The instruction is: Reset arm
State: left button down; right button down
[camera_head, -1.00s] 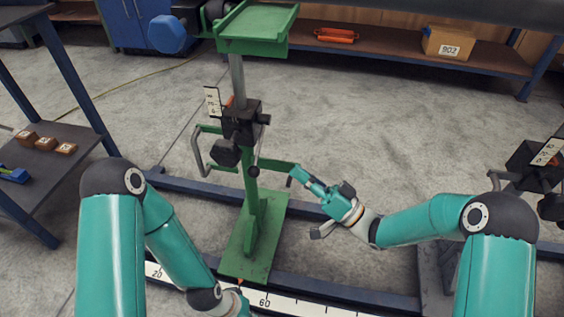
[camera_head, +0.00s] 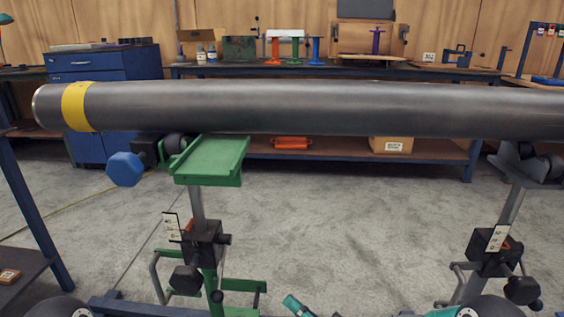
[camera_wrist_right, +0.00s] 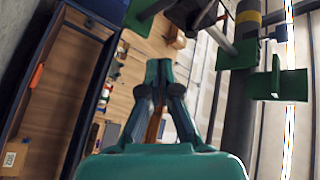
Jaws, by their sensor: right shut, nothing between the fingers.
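In the head view, only a teal tip of my right gripper (camera_head: 298,306) shows at the bottom edge, right of the green stand's lower part. In the right wrist view, the fingers of this gripper (camera_wrist_right: 158,75) are together, with nothing held between them. Of my left arm only the dark elbow joint shows at the bottom left of the head view; its gripper is out of the picture. The long grey pipe (camera_head: 320,108) with a yellow band (camera_head: 77,106) lies horizontally across the head view.
A green stand (camera_head: 210,160) with a flat top is below the pipe's left part. A grey stand (camera_head: 497,240) is at the right. Behind are a low shelf with an orange item (camera_head: 292,143) and a box (camera_head: 391,145). Grey floor (camera_head: 350,215) between the stands is open.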

jog(key=s+d+f+m+g+h, duration=0.1)
jog(key=d+f+m+h, duration=0.1)
jog(key=f+h, duration=0.3)
jog(key=s+d+f+m+h, duration=0.1)
jog(key=d+f+m+h, duration=0.15)
jog(key=f, duration=0.45)
jog(key=s+d+f+g+h, duration=0.25)
jog(key=s+f+g, duration=0.35)
jog(key=s, duration=0.5)
jog(key=s+d+f+g+h, duration=0.25)
jog(key=s+f+g, duration=0.35)
jog(key=s, duration=0.6)
notch_tip(320, 180, up, 37)
jog(key=n+p, duration=0.2)
jog(key=p, duration=3.6)
jog(key=shift+s+t, duration=0.2)
jog(key=shift+t, duration=0.1)
jog(key=shift+f+y, duration=0.1)
jog(key=shift+y, duration=0.15)
